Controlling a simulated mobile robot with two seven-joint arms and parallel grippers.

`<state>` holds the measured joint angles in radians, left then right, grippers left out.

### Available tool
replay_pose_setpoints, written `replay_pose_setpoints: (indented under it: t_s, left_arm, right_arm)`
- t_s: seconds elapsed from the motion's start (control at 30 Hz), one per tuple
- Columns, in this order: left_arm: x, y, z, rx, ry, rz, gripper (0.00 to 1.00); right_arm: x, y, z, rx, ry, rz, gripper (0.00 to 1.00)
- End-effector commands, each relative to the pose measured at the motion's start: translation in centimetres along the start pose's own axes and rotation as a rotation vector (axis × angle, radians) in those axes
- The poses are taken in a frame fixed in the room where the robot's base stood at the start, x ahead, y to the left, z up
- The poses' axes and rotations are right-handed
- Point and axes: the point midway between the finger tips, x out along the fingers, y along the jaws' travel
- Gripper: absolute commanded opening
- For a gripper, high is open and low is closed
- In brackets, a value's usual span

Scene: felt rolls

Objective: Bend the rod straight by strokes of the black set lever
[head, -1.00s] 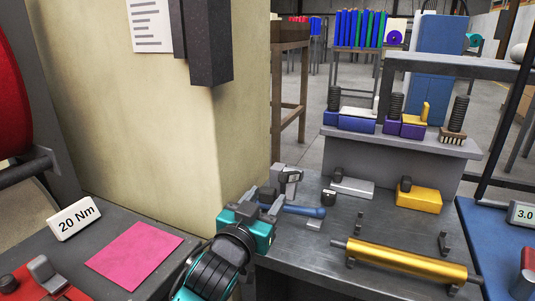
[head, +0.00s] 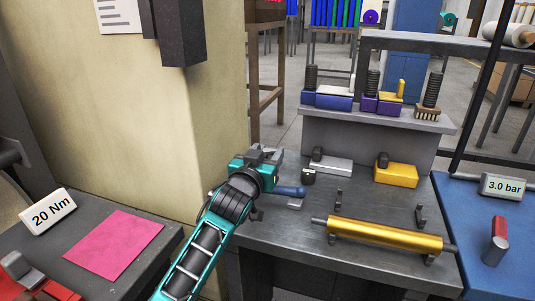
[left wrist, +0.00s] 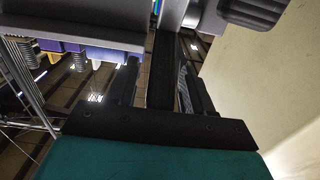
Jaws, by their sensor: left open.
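My left gripper (head: 264,157) is open over the back left of the grey bench, in front of a grey device that it mostly hides in the head view. In the left wrist view a dark upright bar (left wrist: 161,72) stands between the open fingers; I cannot tell whether they touch it, or if it is the black set lever. A gold roll (head: 385,236) with grey rod ends (head: 450,249) lies across dark brackets near the bench front. I cannot make out any bend in the rod. My right gripper is not in view.
A blue handle (head: 290,191) lies just right of the gripper. A small black cup (head: 308,177), a white block (head: 330,164) and a yellow block (head: 396,175) stand behind. A beige pillar (head: 150,110) rises close left. A blue table (head: 488,215) adjoins on the right.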

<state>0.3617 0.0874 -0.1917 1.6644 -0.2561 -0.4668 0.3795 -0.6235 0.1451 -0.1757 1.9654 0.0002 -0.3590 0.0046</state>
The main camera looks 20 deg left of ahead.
Motion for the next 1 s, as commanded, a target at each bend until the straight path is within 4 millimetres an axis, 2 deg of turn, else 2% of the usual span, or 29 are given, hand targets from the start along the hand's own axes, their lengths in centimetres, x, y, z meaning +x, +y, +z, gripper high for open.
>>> replay_pose_setpoints:
  t_s: [0.13, 0.43, 0.9, 1.0]
  left_arm:
    - [0.75, 0.03, -0.05, 0.0, 0.001, 0.001, 0.51]
    - [0.85, 0.03, -0.04, 0.0, 0.001, 0.001, 0.5]
    - [0.83, 0.02, -0.02, 0.001, 0.0, 0.0, 0.05]
    - [0.83, 0.02, -0.01, 0.001, 0.0, 0.0, 0.0]
  right_arm:
    - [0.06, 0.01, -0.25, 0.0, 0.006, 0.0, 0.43]
    - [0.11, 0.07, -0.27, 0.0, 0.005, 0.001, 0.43]
    - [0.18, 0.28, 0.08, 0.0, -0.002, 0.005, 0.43]
    - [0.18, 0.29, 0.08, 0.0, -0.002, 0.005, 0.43]
